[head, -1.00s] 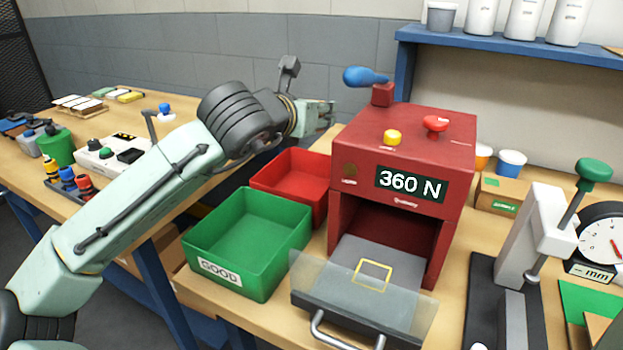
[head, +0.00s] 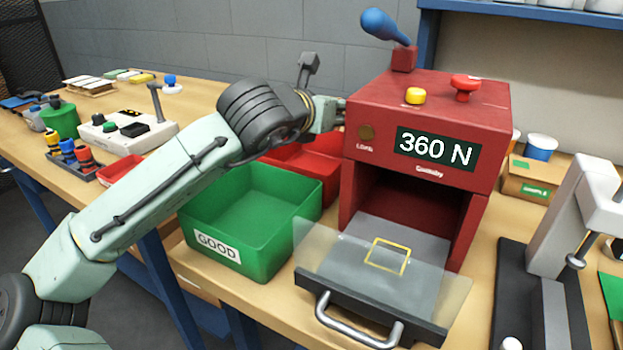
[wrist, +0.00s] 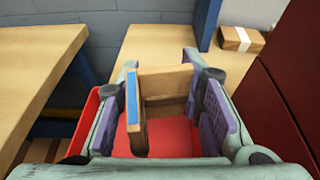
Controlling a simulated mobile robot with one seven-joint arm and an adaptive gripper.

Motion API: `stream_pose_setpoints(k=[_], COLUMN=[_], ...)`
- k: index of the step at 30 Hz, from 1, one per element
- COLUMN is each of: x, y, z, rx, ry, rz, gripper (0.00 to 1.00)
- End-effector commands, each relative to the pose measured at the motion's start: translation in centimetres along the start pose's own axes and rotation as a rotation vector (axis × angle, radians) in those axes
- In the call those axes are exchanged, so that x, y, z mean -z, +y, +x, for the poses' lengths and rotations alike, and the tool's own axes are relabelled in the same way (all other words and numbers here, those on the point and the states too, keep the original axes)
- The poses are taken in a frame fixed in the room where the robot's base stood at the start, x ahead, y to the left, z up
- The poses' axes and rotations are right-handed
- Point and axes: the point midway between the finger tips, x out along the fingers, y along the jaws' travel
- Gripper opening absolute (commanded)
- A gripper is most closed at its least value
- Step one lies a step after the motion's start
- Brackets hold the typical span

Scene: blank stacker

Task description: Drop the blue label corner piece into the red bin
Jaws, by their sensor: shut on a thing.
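The corner piece (wrist: 166,84) is light wood with two boards meeting at an angle. A blue label (wrist: 132,97) shows on its left board in the wrist view. My gripper (wrist: 168,112) is shut on it between two purple pads. The red bin (wrist: 93,112) lies below the piece and the fingers in the wrist view; its red floor shows between the fingers. In the head view the red bin (head: 313,172) stands behind the green bin, partly covered by my arm. My fingers and the piece are hidden there, at the red machine's left side.
The green GOOD bin (head: 247,262) stands in front of the red bin. The red machine (head: 432,110), reading 360 N, rises close on the right. A small cardboard box (wrist: 241,39) lies on the bench beyond the bin in the wrist view.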

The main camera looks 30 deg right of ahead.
Motion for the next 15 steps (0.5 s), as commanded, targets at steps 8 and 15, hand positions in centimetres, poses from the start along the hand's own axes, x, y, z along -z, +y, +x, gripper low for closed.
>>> stream_pose_setpoints(k=[8,15], x=[0.02,0.03], y=[0.01,0.01], z=[0.01,0.01], rx=[0.000,0.000], ry=[0.000,0.000], rz=[0.000,0.000], gripper=[0.35,0.52])
